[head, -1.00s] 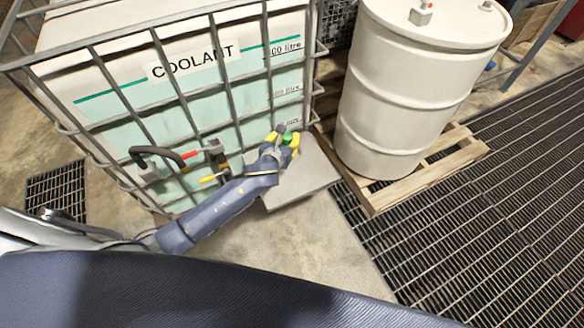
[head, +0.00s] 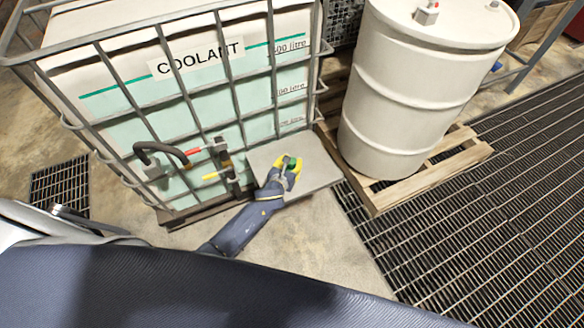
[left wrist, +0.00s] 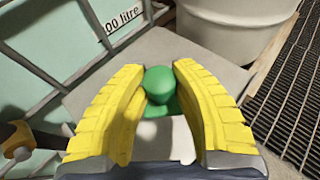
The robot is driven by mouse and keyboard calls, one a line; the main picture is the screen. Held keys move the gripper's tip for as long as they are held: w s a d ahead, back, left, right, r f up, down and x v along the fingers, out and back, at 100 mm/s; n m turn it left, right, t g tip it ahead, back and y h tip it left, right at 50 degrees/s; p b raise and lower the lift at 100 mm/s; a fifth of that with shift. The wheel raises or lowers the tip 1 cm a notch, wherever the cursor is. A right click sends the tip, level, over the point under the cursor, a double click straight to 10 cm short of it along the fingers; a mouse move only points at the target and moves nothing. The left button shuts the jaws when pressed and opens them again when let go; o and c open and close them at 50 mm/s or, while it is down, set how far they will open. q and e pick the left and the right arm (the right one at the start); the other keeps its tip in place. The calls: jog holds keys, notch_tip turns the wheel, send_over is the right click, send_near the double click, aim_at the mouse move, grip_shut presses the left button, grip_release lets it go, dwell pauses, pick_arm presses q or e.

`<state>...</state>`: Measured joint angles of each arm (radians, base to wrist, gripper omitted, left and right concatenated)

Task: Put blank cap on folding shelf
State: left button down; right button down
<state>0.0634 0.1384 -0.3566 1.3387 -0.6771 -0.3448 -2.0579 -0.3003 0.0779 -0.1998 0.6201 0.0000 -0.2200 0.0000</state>
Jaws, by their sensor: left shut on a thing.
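My left gripper (head: 288,164) has yellow fingers and is shut on the green blank cap (head: 290,160). In the left wrist view the cap (left wrist: 160,88) shows a rounded knob over a wider green base, between the two fingers (left wrist: 160,100). The folding shelf (head: 318,172) is a flat grey plate at the front of the coolant tank. The gripper and cap are over the shelf, and the arm covers part of its near left side. I cannot tell whether the cap touches the shelf. The shelf surface (left wrist: 195,48) also shows behind the cap in the left wrist view. My right gripper is out of view.
The caged coolant tank (head: 190,95) stands behind and left of the shelf. Its valve with red and yellow handles (head: 215,150) sticks out left of the gripper. A white drum (head: 405,95) on a wooden pallet (head: 425,182) stands to the right. The visible shelf top is otherwise bare.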

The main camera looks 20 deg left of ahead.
aim_at(291, 170)
pick_arm(q)
jog(key=shift+f, duration=1.85)
jog(key=shift+f, duration=0.1)
jog(key=c, duration=1.1)
grip_release()
